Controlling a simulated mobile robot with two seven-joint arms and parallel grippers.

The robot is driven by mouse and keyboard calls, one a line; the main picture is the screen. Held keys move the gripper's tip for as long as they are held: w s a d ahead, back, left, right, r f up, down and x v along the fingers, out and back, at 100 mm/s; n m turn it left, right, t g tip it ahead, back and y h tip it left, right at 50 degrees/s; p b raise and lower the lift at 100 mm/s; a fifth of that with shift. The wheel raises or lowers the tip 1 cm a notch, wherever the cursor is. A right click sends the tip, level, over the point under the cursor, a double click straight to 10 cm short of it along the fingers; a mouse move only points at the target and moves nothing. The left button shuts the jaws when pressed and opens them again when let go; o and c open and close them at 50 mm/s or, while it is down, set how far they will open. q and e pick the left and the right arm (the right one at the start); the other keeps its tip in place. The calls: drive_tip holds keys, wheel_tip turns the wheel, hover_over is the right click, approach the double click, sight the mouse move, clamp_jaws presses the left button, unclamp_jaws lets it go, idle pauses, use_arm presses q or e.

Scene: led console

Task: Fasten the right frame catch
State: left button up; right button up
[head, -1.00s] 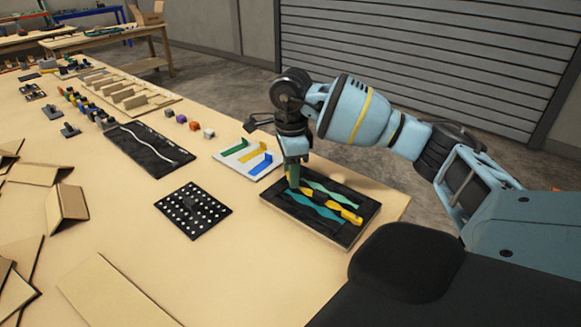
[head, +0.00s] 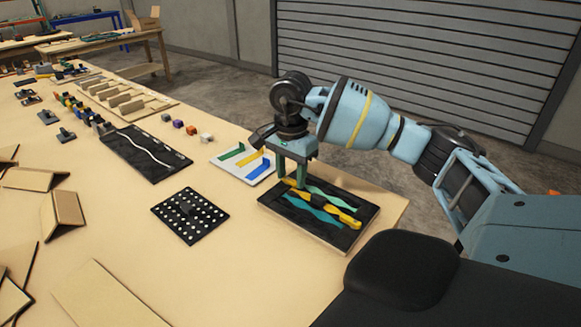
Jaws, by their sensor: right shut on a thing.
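My right gripper (head: 294,183) points down over the far left part of a black tray (head: 345,240) near the table's right end. Its green fingers are shut on the far end of a yellow-and-black tool (head: 340,214), which lies diagonally at the tray. Wavy teal strips (head: 315,210) lie on both sides of the tool. I cannot make out a right frame catch in this view. My left gripper is not in view.
A white board (head: 228,165) with green, yellow and blue pieces lies just left of the gripper. A black dotted panel (head: 190,213) and a black panel with a white wavy line (head: 150,150) lie farther left. Brown folded pieces (head: 62,213) lie at the left. Bare table surrounds the tray.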

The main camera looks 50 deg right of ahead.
sight(291, 180)
idle(0.4)
drive_tip(key=o, duration=1)
wheel_tip(291, 180, up, 8)
drive_tip(key=shift+f, duration=0.1)
idle(0.5)
